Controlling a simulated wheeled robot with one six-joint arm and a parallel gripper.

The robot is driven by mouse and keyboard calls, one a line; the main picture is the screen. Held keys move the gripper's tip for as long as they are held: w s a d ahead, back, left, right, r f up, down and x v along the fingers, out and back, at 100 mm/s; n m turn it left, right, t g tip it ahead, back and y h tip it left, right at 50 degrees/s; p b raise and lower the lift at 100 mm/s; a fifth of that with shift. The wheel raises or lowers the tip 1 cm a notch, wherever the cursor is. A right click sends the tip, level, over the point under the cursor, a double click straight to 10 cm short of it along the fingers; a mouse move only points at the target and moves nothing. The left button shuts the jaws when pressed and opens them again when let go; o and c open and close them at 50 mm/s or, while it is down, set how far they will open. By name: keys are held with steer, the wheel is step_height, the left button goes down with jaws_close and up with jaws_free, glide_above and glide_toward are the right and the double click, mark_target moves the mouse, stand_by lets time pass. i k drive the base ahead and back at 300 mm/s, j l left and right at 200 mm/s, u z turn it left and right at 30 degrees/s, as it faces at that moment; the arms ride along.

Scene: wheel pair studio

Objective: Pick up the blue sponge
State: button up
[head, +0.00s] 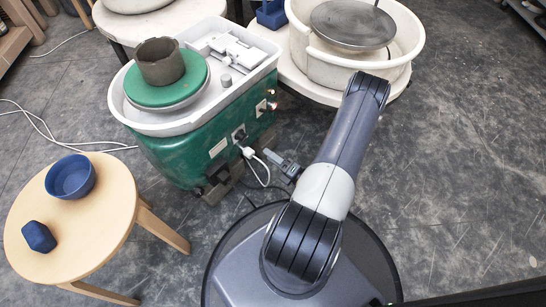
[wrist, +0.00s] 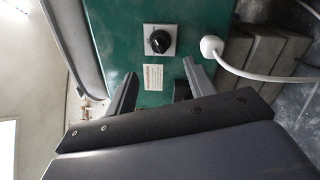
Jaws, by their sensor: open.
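A dark blue, faceted block that looks like the blue sponge (head: 39,237) lies on the round wooden stool (head: 100,225) at the lower left of the head view. A blue bowl (head: 70,176) stands behind it on the same stool. My gripper (head: 275,158) is well to the right of the stool, low beside the green pottery wheel. In the wrist view my gripper (wrist: 160,85) has its two fingers spread apart with nothing held between them, facing the wheel's green side. The sponge does not show in the wrist view.
The green pottery wheel (head: 180,150) stands between my gripper and the stool, with a clay pot (head: 160,62) on top. White cables run by its side and across the floor. A second wheel with a white basin (head: 330,70) stands behind. Floor at right is clear.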

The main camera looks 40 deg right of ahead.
mark_target(39, 237)
steer(key=u, duration=1.55)
